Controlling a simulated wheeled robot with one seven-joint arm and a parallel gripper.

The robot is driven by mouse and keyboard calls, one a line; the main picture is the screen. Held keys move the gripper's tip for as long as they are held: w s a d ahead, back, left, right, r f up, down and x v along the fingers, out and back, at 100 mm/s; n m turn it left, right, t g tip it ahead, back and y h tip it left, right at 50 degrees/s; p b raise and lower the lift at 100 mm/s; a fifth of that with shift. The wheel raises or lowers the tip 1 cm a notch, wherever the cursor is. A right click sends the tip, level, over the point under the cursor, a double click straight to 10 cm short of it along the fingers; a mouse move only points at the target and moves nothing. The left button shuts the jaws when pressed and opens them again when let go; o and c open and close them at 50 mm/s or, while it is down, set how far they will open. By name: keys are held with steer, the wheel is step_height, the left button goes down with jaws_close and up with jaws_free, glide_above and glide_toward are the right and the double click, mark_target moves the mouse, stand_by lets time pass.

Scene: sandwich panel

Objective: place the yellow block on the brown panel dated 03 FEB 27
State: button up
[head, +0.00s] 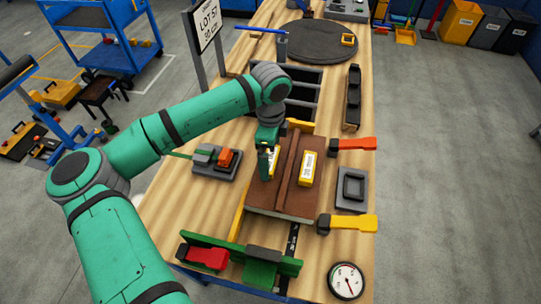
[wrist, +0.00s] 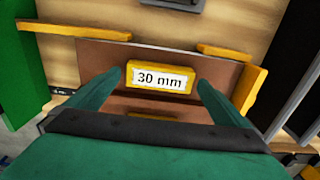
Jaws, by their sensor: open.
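The yellow block (head: 307,168) has a white label and lies on the right part of the brown panel (head: 285,207). In the wrist view the block (wrist: 160,77) reads "30 mm" and shows ahead of and between my fingertips, with nothing gripped. The panel also shows in the wrist view (wrist: 100,58); a raised strip runs along it. My gripper (head: 267,172) is open, low over the panel's left part, left of the block. A small yellow and white patch at the gripper is too small to make out. I see no readable date on the panel.
Red (head: 353,145) and yellow (head: 348,222) clamps stand at the panel's right. A gauge (head: 345,281) stands front right.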

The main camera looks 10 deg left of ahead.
mark_target(271, 158)
step_height(271, 158, up, 11)
steer(key=shift+f, duration=0.2)
stand_by(0.5)
